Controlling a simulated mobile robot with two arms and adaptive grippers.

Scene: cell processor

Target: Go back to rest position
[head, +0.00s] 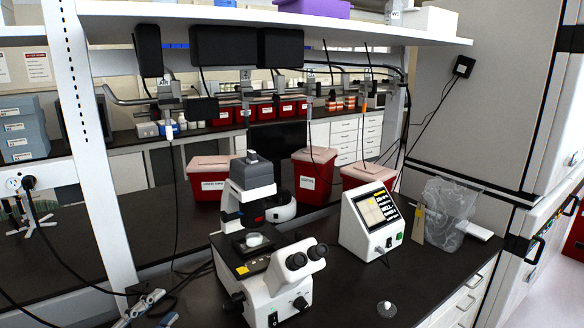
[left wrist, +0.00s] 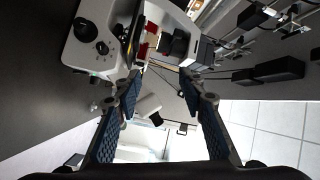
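My left gripper (left wrist: 158,92) shows in the left wrist view with its two blue-padded fingers spread wide and nothing between them. Beyond its fingertips is the white microscope (left wrist: 90,50) with black knobs. In the head view the microscope (head: 279,281) stands on the dark bench (head: 350,285) at the front centre, with a small round dish (head: 255,240) on its stage. Pale grey pieces at the bottom left of the head view may be part of my left gripper; I cannot tell. My right gripper is in neither view.
A white device with a screen (head: 372,222) stands right of the microscope, beside a clear plastic bag (head: 447,213). A small round piece (head: 386,309) lies at the bench front. Red bins (head: 312,176) stand behind. A white shelf (head: 300,22) hangs above. Cables run along the left.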

